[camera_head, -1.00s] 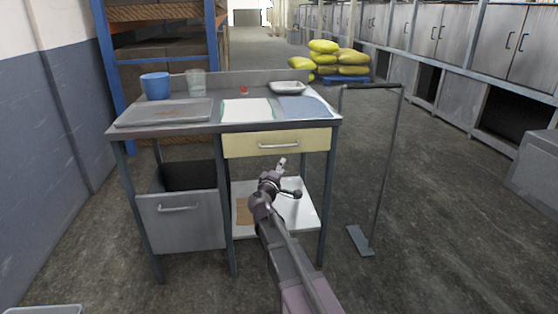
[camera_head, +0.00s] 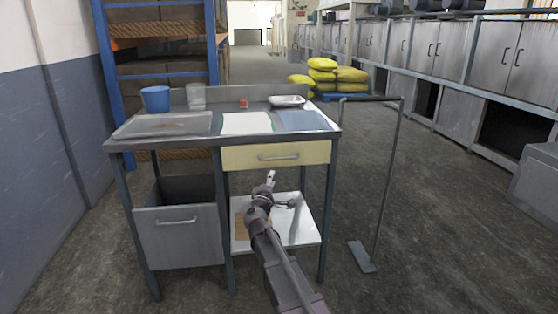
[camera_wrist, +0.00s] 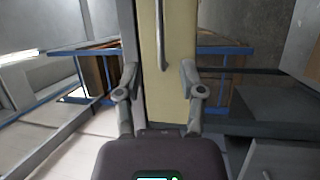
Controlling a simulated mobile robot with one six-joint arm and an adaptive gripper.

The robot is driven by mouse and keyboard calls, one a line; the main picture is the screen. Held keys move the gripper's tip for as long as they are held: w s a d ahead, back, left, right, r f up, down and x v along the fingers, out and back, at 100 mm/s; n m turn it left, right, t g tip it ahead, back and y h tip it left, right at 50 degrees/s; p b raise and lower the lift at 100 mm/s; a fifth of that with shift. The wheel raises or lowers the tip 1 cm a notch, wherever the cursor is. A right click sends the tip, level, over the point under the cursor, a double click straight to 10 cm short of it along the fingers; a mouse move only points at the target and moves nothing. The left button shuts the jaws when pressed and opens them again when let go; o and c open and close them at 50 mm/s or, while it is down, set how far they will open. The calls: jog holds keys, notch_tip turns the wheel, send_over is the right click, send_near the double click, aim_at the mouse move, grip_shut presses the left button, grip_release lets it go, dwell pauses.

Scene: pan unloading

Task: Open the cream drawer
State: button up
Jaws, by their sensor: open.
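The cream drawer (camera_head: 240,158) is under the right half of the metal bench top and looks shut. Its horizontal metal bar handle (camera_head: 278,157) is on the middle of its front. My gripper (camera_head: 270,177) is in front of the bench, just below the drawer front in the head view. In the wrist view my gripper (camera_wrist: 158,75) has its two fingers spread and nothing between them. There the cream drawer (camera_wrist: 180,50) runs upright in the picture, and its handle (camera_wrist: 160,35) lies ahead between the fingers, apart from them.
A grey metal bin drawer (camera_head: 180,240) stands open at the lower left of the bench. The bench top holds a grey tray (camera_head: 170,124), blue pot (camera_head: 155,99), glass (camera_head: 196,96) and small white tray (camera_head: 287,101). A thin metal stand (camera_head: 390,170) is right of the bench.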

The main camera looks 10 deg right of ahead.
aim_at(280, 159)
jog(key=p+x, duration=0.2)
jog(key=x, duration=1)
jog(key=shift+w+d+r, duration=0.1)
jog(key=shift+w+d, duration=0.1)
jog(key=shift+w, duration=0.15)
grip_shut()
jog(key=shift+a, duration=0.15)
jog(key=shift+s, duration=0.15)
